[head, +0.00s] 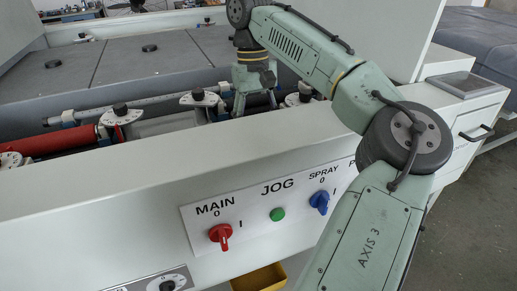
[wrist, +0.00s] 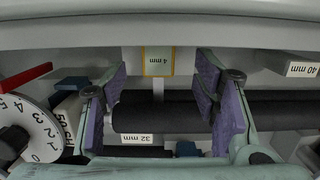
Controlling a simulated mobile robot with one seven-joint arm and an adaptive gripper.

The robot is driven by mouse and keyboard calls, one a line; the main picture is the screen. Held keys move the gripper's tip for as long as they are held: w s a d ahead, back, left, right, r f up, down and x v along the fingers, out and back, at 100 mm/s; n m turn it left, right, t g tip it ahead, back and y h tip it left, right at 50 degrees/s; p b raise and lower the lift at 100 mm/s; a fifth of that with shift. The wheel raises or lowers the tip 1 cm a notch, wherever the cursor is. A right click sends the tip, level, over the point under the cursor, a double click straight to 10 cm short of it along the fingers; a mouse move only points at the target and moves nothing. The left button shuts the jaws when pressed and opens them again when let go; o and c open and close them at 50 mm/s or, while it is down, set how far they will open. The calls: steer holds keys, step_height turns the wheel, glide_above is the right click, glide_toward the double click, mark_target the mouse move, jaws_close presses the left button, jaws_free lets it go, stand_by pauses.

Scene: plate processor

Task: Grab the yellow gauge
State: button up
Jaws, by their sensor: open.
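A small upright piece with a yellow edge and a "4 mm" label (wrist: 158,61), reading upside down, shows in the wrist view at the top middle, between and beyond my fingers. It looks like the yellow gauge; I cannot make it out in the head view. My gripper (wrist: 165,105) is open, with purple-padded fingers on either side of a dark roller (wrist: 165,112). Nothing is held between the fingers. In the head view my gripper (head: 240,107) reaches down into the machine's trough, its fingertips partly hidden by the front panel.
Labels "32 mm" (wrist: 137,139) and "40 mm" (wrist: 302,69) mark other pieces nearby. A numbered dial (wrist: 28,133) and a red lever (wrist: 27,77) are at the left. A red roller (head: 65,142) lies in the trough behind the white front panel (head: 110,190).

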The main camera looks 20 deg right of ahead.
steer(key=shift+s+d+f, duration=0.1)
steer(key=shift+f, duration=1.2)
steer(key=shift+s+f, duration=0.1)
steer(key=shift+f, duration=1.15)
steer(key=shift+c, duration=0.2)
jaws_close()
steer(key=shift+r, duration=0.2)
step_height(320, 180, up, 18)
steer(key=p, duration=0.5)
steer(key=shift+s+f+p, duration=0.15)
steer(key=shift+f+p, duration=0.05)
steer(key=shift+p, duration=0.15)
